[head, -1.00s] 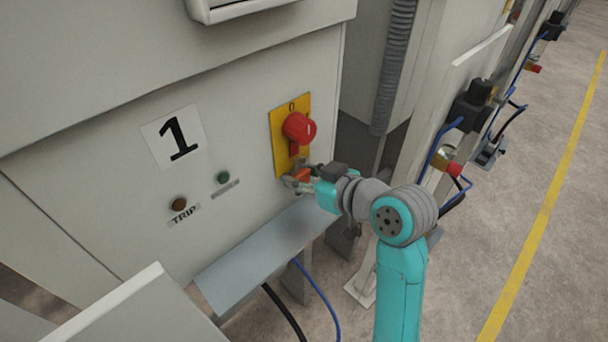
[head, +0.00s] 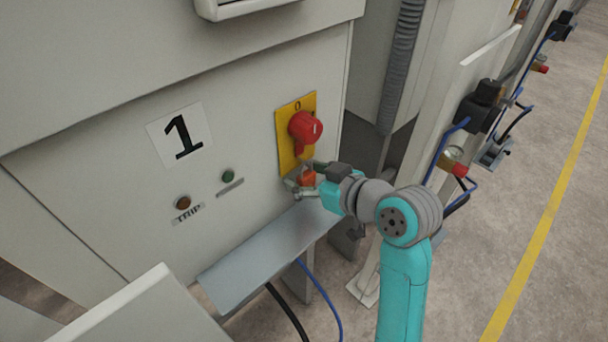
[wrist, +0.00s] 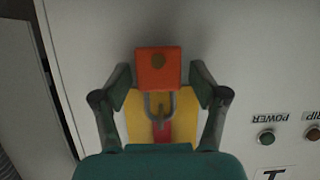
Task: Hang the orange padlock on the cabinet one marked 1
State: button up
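The orange padlock (wrist: 158,68) is in the middle of the wrist view, its grey shackle (wrist: 160,106) at the tip of the red switch handle. I cannot tell for certain whether the shackle passes through the handle. In the head view the padlock (head: 307,178) is just below the red rotary switch (head: 304,128) on its yellow plate (head: 285,122), on the cabinet front marked 1 (head: 180,135). My gripper (wrist: 160,76) has one finger on each side of the padlock body, with narrow gaps showing. It also shows in the head view (head: 306,180), partly hiding the padlock.
A sloping grey shelf (head: 262,250) projects below my gripper. A green button (head: 228,175) and a brown button (head: 183,202) are left of the switch. A grey conduit (head: 400,65) and more cabinets stand to the right. Open floor (head: 480,215) lies farther right.

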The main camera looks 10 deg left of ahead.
jog(key=v, duration=1.1)
jog(key=shift+s, duration=0.15)
jog(key=s+d+f+m+t+h, duration=0.2)
jog(key=s+d+f+m, duration=0.15)
jog(key=f, duration=0.35)
jog(key=s+d+f+m+t+h, duration=0.1)
jog(key=s+d+f+m+h, duration=0.2)
jog(key=f, duration=0.4)
jog(key=s+d+f+m+t+h, duration=0.2)
jog(key=s+d+f+m, duration=0.15)
jog(key=f, duration=0.35)
jog(key=s+d+h, duration=0.1)
jog(key=s+d, duration=0.2)
jog(key=s, duration=0.9)
jog(key=s+d+t+h, duration=0.1)
jog(key=s+d, duration=0.3)
jog(key=s, duration=0.8)
jog(key=shift+s+f+t+h, duration=0.2)
jog(key=shift+f+t+h, duration=0.1)
jog(key=shift+h, duration=0.5)
